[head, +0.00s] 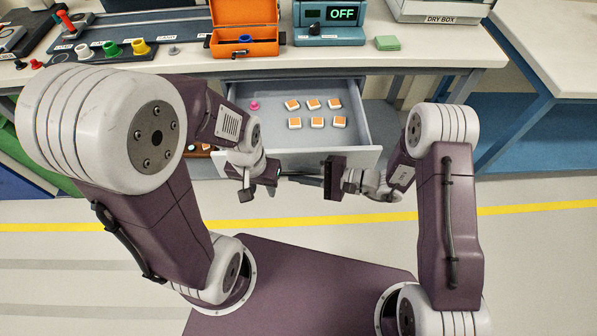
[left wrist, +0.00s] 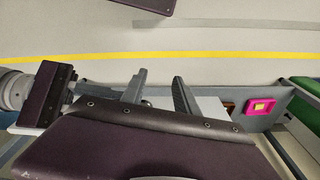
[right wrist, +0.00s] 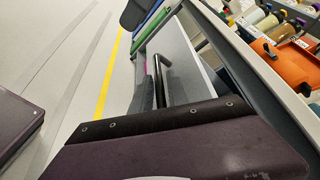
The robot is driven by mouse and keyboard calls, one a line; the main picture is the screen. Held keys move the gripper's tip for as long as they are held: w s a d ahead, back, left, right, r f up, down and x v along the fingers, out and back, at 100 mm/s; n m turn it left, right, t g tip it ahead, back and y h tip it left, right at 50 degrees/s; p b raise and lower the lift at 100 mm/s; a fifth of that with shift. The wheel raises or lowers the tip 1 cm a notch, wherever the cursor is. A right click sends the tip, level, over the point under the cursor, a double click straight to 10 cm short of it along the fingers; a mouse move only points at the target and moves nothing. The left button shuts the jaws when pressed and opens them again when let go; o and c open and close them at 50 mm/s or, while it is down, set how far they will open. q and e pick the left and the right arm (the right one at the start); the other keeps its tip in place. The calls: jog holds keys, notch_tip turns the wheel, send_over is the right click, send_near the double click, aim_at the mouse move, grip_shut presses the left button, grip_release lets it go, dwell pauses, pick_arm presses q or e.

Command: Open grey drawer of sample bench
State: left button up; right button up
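The grey drawer (head: 235,103) of the sample bench (head: 440,52) is pulled out in the head view.
On the bench top stand an orange case (head: 244,28), a device reading OFF (head: 330,22), a green block (head: 387,43), a dry box (head: 440,10) and coloured pieces at left. A blue bench (head: 545,110) stands at right. The floor with a yellow line (head: 530,209) is clear.

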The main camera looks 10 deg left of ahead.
jog(key=p+v, duration=0.1)
jog(key=v, duration=0.8)
dwell(0.3)
